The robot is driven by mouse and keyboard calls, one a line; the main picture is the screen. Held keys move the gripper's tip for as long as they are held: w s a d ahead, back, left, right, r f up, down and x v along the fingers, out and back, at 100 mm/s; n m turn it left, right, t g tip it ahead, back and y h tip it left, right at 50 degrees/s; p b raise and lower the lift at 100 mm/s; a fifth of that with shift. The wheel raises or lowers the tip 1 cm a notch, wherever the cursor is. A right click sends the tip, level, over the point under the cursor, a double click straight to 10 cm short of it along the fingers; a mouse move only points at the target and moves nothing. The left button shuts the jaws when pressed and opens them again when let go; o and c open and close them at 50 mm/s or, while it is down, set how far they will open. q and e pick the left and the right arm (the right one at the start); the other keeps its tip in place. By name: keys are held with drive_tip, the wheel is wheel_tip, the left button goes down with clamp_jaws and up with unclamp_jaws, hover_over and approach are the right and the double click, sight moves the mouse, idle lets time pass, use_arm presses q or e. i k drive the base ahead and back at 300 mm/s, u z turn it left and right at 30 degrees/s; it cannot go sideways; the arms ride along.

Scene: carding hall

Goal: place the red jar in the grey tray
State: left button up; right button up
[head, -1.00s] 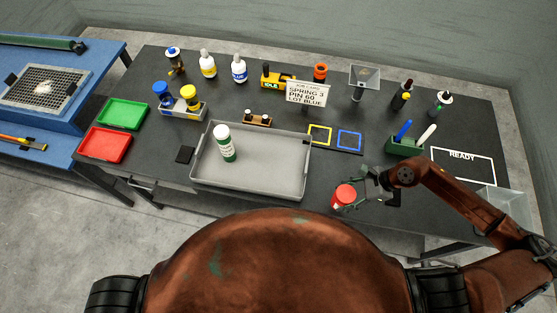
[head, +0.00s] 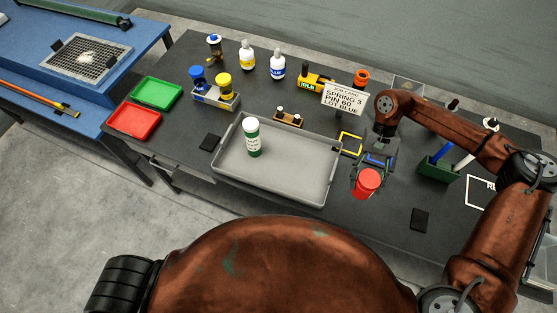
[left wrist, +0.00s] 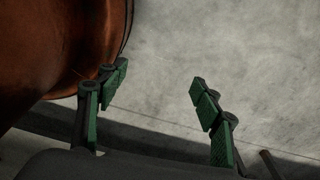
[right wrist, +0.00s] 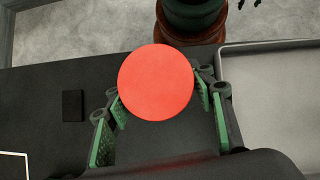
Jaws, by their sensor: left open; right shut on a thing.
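The red jar (head: 367,184) is held in my right gripper (head: 370,170), to the right of the grey tray (head: 228,168). In the right wrist view the round red end of the jar (right wrist: 156,82) sits between the green finger pads, and the tray's rim (right wrist: 262,46) shows at the right. The tray holds a green and white bottle (head: 253,140) standing upright in its left part; the rest of its floor is bare. My left gripper (left wrist: 158,95) shows only in the left wrist view, open and empty over the grey floor.
A dark pad (head: 419,219) lies on the bench at the front right. Red (head: 134,121) and green trays sit left.

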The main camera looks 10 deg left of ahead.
sight(302, 168)
drive_tip(key=u, duration=1.9)
drive_tip(key=i, duration=1.3)
drive_tip(key=z, duration=2.6)
